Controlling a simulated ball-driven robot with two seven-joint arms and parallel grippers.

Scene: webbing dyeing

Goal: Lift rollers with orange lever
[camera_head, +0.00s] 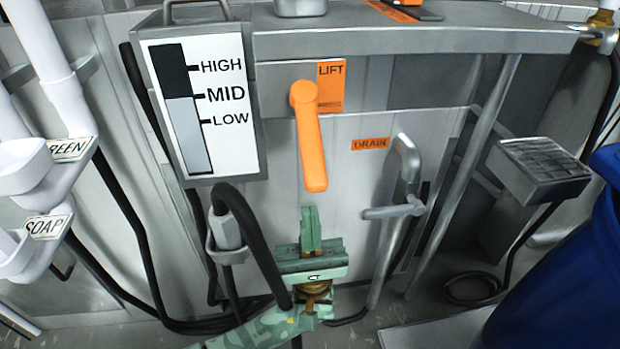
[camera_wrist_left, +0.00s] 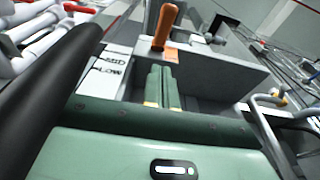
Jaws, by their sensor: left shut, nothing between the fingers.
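The orange lever (camera_head: 311,140) hangs down from its pivot beside the orange LIFT label (camera_head: 331,87) on the machine's front panel. My green left gripper (camera_head: 309,212) is below the lever's lower end, pointing up. It is shut and empty, and it looks apart from the lever. In the left wrist view, the lever (camera_wrist_left: 165,24) shows beyond the shut fingertips (camera_wrist_left: 160,72). No rollers can be made out. My right gripper is not in view.
A level gauge (camera_head: 207,105) is left of the lever. A grey drain handle (camera_head: 407,165) stands to the right. A black hose (camera_head: 258,243) runs close to my left gripper. A blue barrel (camera_head: 590,250) is at the right edge.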

